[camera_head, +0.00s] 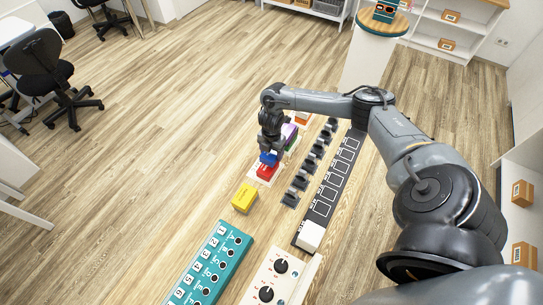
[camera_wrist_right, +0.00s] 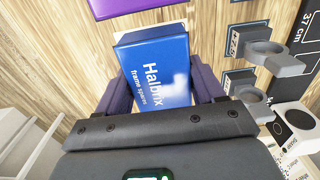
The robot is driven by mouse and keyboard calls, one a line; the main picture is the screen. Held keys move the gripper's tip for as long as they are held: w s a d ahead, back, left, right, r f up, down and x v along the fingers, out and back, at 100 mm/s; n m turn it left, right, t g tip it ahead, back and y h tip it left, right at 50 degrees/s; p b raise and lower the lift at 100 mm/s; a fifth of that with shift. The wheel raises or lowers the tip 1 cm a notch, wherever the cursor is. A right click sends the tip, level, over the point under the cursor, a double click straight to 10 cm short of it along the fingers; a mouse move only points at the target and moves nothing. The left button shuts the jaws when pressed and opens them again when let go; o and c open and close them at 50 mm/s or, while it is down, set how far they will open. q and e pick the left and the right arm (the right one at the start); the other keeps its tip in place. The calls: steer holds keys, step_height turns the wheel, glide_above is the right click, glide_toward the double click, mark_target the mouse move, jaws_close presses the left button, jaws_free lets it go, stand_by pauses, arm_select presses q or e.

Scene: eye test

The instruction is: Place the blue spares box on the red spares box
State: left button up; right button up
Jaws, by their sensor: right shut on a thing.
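My right gripper (camera_head: 269,155) is shut on the blue spares box (camera_head: 268,159). In the right wrist view the blue box (camera_wrist_right: 162,75) sits between the two dark fingers (camera_wrist_right: 163,88), its lettered face toward the camera. The red spares box (camera_head: 266,173) lies on a white pad (camera_head: 254,176) right below the blue box in the head view. I cannot tell whether the two boxes touch. The red box does not show in the wrist view. My left gripper is not in view.
A yellow box (camera_head: 244,198) lies nearer the front. A purple box (camera_head: 289,131) and an orange one (camera_head: 302,118) lie behind. A row of dark holders (camera_head: 301,181) and a black labelled strip (camera_head: 325,195) run along the right. A teal numbered panel (camera_head: 212,262) is in front.

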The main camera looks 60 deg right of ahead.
mark_target(272, 156)
steer(key=shift+f, duration=1.35)
steer(key=shift+f, duration=0.15)
steer(key=o, duration=1.1)
steer(key=shift+r, duration=0.5)
step_height(272, 156, up, 10)
steer(key=shift+r+p, duration=0.15)
steer(key=shift+p, duration=0.45)
steer(key=shift+r, duration=0.5)
